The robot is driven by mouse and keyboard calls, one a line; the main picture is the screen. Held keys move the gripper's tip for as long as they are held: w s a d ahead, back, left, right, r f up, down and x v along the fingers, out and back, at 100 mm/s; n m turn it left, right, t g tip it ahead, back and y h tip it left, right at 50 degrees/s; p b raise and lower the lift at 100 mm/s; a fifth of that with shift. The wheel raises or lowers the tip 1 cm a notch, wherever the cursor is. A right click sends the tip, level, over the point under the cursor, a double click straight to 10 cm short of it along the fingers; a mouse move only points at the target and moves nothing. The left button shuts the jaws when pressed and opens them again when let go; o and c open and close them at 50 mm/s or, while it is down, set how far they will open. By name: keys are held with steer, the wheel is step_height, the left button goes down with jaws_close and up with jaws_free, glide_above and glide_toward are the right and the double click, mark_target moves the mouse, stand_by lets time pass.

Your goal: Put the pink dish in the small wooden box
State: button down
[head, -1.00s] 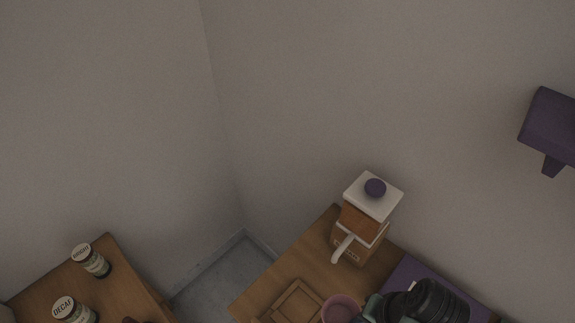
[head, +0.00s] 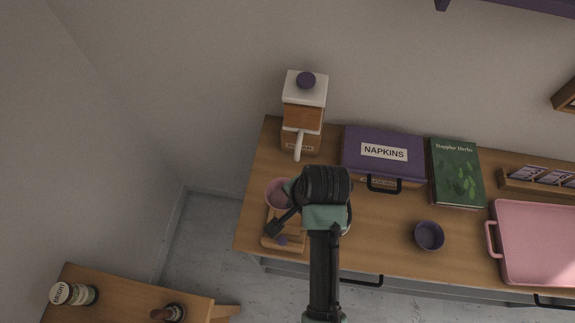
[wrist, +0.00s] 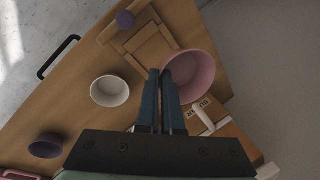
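The pink dish (head: 278,192) is a round bowl; in the head view it is at the left of the cart, partly covered by my gripper. My gripper (wrist: 160,72) has its two dark fingers close together on the rim of the dish, which also shows large in the wrist view (wrist: 196,72). The dish appears lifted above the cart. The small wooden box (head: 270,241) lies just in front of the dish, partly hidden by my gripper. In the wrist view the box (wrist: 148,50) is beside and partly behind the dish, with a round purple knob at its outer end.
A white bowl (wrist: 110,91) is near the box. A purple cup (head: 429,236), napkin box (head: 370,155), green book (head: 456,172) and pink tray (head: 540,245) stand to the right.

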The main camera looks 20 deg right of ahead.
steer(key=shift+m, duration=0.5)
steer(key=f, duration=0.3)
steer(key=d+f, duration=0.1)
steer(key=f, duration=0.1)
steer(key=shift+s+f+p, duration=0.15)
steer(key=shift+s+p, duration=0.1)
steer(key=shift+p, duration=0.05)
steer(key=shift+f, duration=2.3)
steer(key=shift+f, duration=0.1)
steer(key=c, duration=1.1)
jaws_free()
steer(key=shift+o, duration=0.2)
steer(key=v, duration=1.2)
steer(key=shift+s, duration=0.1)
